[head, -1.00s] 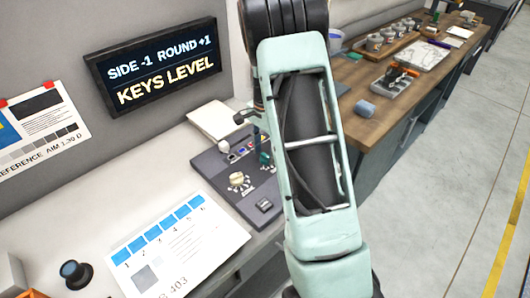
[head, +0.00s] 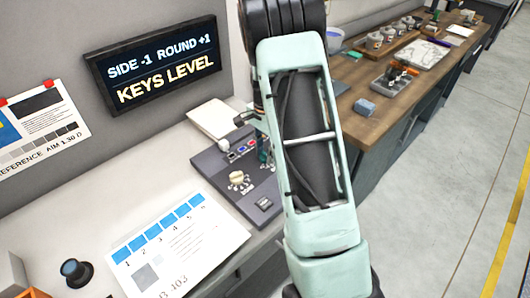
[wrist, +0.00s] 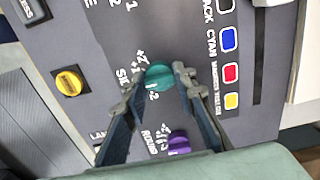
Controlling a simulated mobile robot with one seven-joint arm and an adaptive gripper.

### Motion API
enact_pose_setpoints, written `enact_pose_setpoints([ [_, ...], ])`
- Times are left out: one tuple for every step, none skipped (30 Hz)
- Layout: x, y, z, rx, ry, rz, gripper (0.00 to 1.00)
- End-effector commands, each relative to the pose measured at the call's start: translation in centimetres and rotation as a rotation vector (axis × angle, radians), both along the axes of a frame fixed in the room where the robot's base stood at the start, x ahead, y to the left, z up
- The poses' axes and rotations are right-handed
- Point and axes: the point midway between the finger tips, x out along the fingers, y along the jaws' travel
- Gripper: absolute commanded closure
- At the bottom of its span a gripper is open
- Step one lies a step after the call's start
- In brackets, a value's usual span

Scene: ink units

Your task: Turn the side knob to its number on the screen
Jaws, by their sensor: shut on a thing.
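The screen (head: 153,64) on the wall reads "SIDE -1 ROUND +1" and "KEYS LEVEL". In the wrist view the teal side knob (wrist: 159,75) sits on the dark panel (wrist: 105,30), with a partly hidden label and small numbers around it. My gripper (wrist: 160,80) is shut on this knob, one fingertip on each side. Which number the knob points to is too small to tell. In the head view my arm hides most of this spot. A purple knob (wrist: 179,142) marked "ROUND" is close by, between my fingers and nearer the palm.
A yellow round button (wrist: 70,82) is left of the fingers. A column of black, blue, red and yellow keys (wrist: 230,72) is to the right. A numbered chart sheet (head: 180,245) lies in front.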

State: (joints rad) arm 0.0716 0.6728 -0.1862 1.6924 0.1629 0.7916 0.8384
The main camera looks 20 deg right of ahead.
Motion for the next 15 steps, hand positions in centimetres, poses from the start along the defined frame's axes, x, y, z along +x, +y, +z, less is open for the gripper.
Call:
enact_pose_setpoints([
  [0.02, -0.01, -0.03, 0.0, 0.0, 0.009, 0.99],
  [0.02, -0.02, -0.05, 0.0, 0.0, 0.017, 0.99],
  [0.01, -0.03, -0.08, 0.0, 0.0, 0.03, 0.99],
  [0.01, -0.03, -0.1, 0.0, 0.0, 0.043, 0.99],
  [0.01, -0.03, -0.12, 0.0, 0.0, 0.056, 0.99],
  [0.02, -0.02, -0.15, 0.0, -0.001, 0.078, 0.99],
  [0.03, -0.01, -0.17, 0.0, -0.001, 0.095, 0.99],
  [0.03, 0.0, -0.19, 0.0, -0.001, 0.114, 0.99],
  [0.05, 0.01, -0.2, 0.001, -0.002, 0.14, 0.99],
  [0.05, 0.0, -0.2, 0.001, -0.002, 0.161, 0.99],
  [0.05, -0.01, -0.19, 0.0, -0.002, 0.182, 0.99],
  [0.04, -0.05, -0.18, 0.0, -0.002, 0.21, 0.99],
  [0.04, -0.06, -0.17, 0.0, -0.001, 0.232, 0.99],
  [0.03, -0.06, -0.16, 0.0, -0.001, 0.253, 0.99],
  [0.02, -0.05, -0.16, 0.0, -0.001, 0.28, 0.99],
])
